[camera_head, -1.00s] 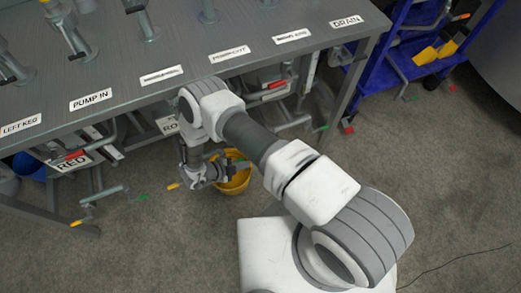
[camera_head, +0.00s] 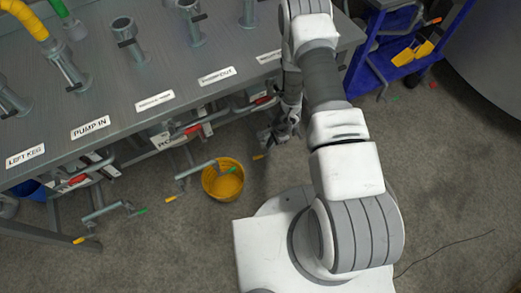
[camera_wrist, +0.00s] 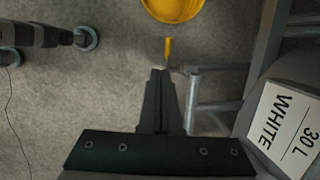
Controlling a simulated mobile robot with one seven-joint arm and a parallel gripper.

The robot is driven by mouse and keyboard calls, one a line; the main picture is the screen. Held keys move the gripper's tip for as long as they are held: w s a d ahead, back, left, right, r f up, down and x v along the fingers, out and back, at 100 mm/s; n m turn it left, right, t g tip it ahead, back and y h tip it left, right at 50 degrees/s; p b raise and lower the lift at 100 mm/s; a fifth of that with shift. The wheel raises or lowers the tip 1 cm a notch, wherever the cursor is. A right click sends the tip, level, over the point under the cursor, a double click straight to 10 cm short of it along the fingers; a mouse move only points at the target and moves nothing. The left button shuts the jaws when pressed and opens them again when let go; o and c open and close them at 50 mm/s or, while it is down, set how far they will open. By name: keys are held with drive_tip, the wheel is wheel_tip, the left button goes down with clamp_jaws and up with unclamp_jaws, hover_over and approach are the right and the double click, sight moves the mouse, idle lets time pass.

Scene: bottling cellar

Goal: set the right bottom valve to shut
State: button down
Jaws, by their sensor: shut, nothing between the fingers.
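My gripper (camera_head: 284,132) is low in front of the bench, under its right part. In the wrist view its fingers (camera_wrist: 159,76) are shut and empty. The right bottom valve (camera_wrist: 191,100) is a grey pipe fitting beside the fingers, to their right. A yellow tip (camera_wrist: 168,48) shows just beyond the fingertips; whether they touch it I cannot tell.
A yellow bucket (camera_head: 223,180) stands on the floor to the left, near another low valve (camera_head: 197,170). A white label reading "WHITE 30 L" (camera_wrist: 288,126) is close on the right in the wrist view. The bench (camera_head: 150,78) overhangs. A blue cart (camera_head: 385,60) stands at right.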

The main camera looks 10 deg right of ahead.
sight(257, 158)
drive_tip(key=shift+y, duration=0.4)
drive_tip(key=b+x, duration=0.1)
drive_tip(key=x, duration=0.3)
drive_tip(key=w+b+x, duration=0.1)
drive_tip(key=b+x, duration=0.1)
drive_tip(key=x, duration=0.2)
drive_tip(key=b+x, duration=0.1)
drive_tip(key=x, duration=0.3)
drive_tip(key=shift+w+d, duration=0.15)
drive_tip(key=shift+w, duration=0.1)
drive_tip(key=shift+f, duration=0.1)
drive_tip(key=shift+f, duration=0.1)
drive_tip(key=shift+s+a+f+b, duration=0.25)
drive_tip(key=shift+a+f+b, duration=0.2)
drive_tip(key=shift+a+f, duration=0.2)
drive_tip(key=shift+r, duration=0.1)
